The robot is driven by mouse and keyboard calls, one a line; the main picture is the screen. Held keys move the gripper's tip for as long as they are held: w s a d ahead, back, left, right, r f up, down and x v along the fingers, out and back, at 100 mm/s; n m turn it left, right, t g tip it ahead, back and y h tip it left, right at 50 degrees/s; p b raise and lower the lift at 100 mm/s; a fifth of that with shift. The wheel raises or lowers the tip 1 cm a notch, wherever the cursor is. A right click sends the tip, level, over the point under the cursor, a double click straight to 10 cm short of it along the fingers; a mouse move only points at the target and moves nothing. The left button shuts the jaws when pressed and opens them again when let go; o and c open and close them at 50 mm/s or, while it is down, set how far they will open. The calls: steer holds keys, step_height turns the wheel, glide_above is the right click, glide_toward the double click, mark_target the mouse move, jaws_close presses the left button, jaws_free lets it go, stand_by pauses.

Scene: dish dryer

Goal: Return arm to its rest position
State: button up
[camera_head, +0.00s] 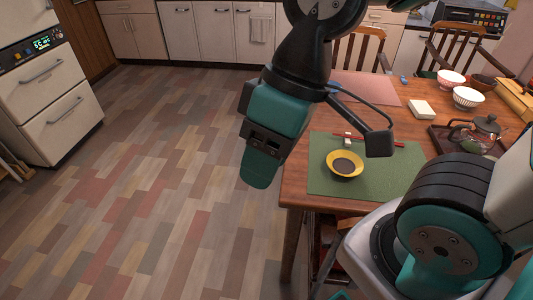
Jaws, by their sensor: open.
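My arm comes down from the top of the view, dark grey and teal. My gripper (262,158) hangs at its end, over the floor just left of the wooden table's near left corner. It is open, with nothing visible in it. It is apart from the table in the picture, though the distance is hard to judge. A black bracket on a thin arm sticks out to its right, in front of the table top. The gap between the fingers is mostly hidden by the viewing angle.
The wooden table (294,187) bears a green placemat (390,184) with a yellow bowl (345,164), red chopsticks (372,142), a glass teapot (478,134) on a tray and several bowls. Wooden chairs (357,52) stand behind. The plank floor (150,190) at left is clear.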

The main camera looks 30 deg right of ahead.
step_height(320, 180, up, 9)
steer(key=p, duration=0.9)
steer(key=shift+r, duration=0.15)
